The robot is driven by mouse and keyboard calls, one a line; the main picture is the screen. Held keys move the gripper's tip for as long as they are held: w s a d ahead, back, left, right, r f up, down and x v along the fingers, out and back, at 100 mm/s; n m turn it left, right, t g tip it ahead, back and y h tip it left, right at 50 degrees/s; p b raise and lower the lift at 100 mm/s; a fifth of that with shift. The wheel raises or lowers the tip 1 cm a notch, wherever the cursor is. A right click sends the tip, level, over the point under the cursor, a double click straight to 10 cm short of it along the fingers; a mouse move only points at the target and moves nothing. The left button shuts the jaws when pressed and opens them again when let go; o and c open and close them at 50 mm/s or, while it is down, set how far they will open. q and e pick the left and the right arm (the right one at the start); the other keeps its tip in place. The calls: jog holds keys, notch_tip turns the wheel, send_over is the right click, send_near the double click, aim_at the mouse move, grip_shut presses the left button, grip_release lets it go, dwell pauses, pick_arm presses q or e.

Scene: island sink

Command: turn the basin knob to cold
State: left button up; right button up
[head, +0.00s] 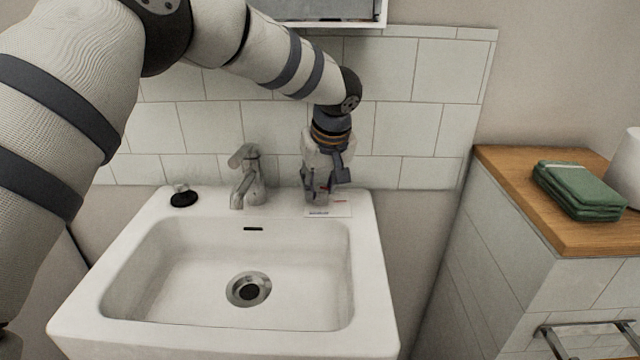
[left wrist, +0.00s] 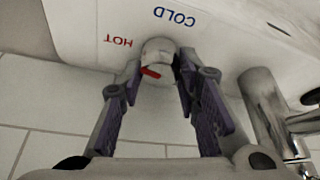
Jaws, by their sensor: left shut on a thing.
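The basin knob (left wrist: 158,50) is a small pale rounded knob with a red mark on its side, seen in the left wrist view. It stands on a white plate (head: 340,210) at the basin's back right. The plate carries a red HOT label (left wrist: 118,41) and a blue COLD label (left wrist: 174,16). My left gripper (head: 318,196) points down over the plate, its fingers shut on the knob from both sides. In the head view the gripper hides the knob. The red mark sits low on the knob, away from the COLD label. My right gripper is not in view.
The white basin (head: 160,270) is empty, with a drain (head: 248,290). A metal faucet (head: 249,180) stands left of my gripper. A black-and-metal item (head: 183,197) sits at the back left. A tiled wall is close behind. Green towels (head: 578,190) lie on a wooden counter at right.

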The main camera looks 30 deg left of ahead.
pick_arm(q)
jog(key=shift+r+m+t+h+p, duration=0.35)
jog(key=shift+m+p, duration=0.4)
jog(key=shift+m, duration=0.45)
jog(key=shift+a+f+m+h+p, duration=0.1)
jog(key=shift+m+h+p, duration=0.25)
jog(key=shift+m, duration=0.55)
jog(key=shift+f+m+h, duration=0.15)
jog(key=shift+m+h, duration=0.15)
jog(key=shift+m, duration=0.6)
jog(key=shift+f+m+h, duration=0.15)
jog(key=shift+m+h, duration=0.25)
jog(key=shift+m, duration=0.5)
jog(key=shift+f+m+h, duration=0.1)
jog(key=shift+m+h, duration=0.3)
jog(key=shift+m, duration=0.5)
jog(key=m+h, duration=0.1)
jog(key=m, duration=0.2)
jog(key=shift+a+f+b, duration=0.1)
jog(key=shift+b, duration=0.25)
jog(key=shift+m+h+b, duration=0.3)
jog(key=shift+m+h, duration=0.1)
jog(key=shift+m, duration=0.8)
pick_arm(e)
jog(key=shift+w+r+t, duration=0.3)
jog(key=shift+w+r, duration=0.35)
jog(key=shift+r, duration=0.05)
